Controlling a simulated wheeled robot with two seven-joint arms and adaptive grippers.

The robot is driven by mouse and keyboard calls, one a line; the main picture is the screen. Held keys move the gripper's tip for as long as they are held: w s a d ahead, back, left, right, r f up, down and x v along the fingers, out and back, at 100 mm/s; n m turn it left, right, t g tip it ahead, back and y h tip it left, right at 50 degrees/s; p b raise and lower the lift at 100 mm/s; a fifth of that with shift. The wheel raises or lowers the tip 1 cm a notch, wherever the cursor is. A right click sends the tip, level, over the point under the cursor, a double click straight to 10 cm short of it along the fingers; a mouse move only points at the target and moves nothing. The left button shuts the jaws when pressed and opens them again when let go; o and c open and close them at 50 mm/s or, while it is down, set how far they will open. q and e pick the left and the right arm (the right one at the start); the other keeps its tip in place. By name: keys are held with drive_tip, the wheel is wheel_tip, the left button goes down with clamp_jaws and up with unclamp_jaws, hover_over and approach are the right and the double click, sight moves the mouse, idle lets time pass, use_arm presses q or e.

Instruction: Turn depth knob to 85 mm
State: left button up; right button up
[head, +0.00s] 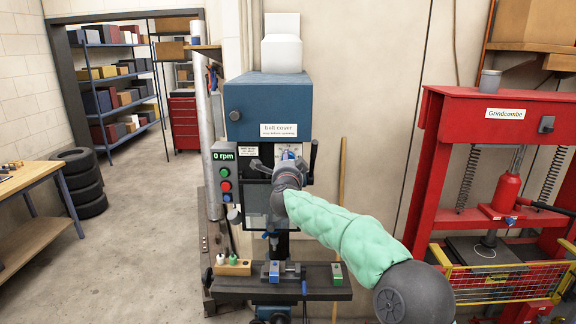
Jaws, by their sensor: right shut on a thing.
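The drill press has a blue head (268,100) with a "belt cover" label and stands in the middle of the head view. My right arm, in a green sleeve, reaches in from the lower right. My right gripper (289,164) is at the front of the press head, just below a pale scale plate (289,151). It is shut on the depth knob, which my gripper and wrist hide almost wholly. The depth reading is too small to tell. My left gripper is not in view.
A control box (224,178) reading "0 rpm" is left of my gripper. A dark feed handle (313,158) stands close on its right. The press table (328,291) below bears a vise (281,272) and small blocks. A red shop press (490,104) stands at the right.

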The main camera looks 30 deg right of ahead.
drive_tip(key=shift+r, duration=0.1)
drive_tip(key=o, duration=1.1)
drive_tip(key=shift+d, duration=0.1)
drive_tip(key=shift+o, duration=0.2)
drive_tip(key=v, duration=1.2)
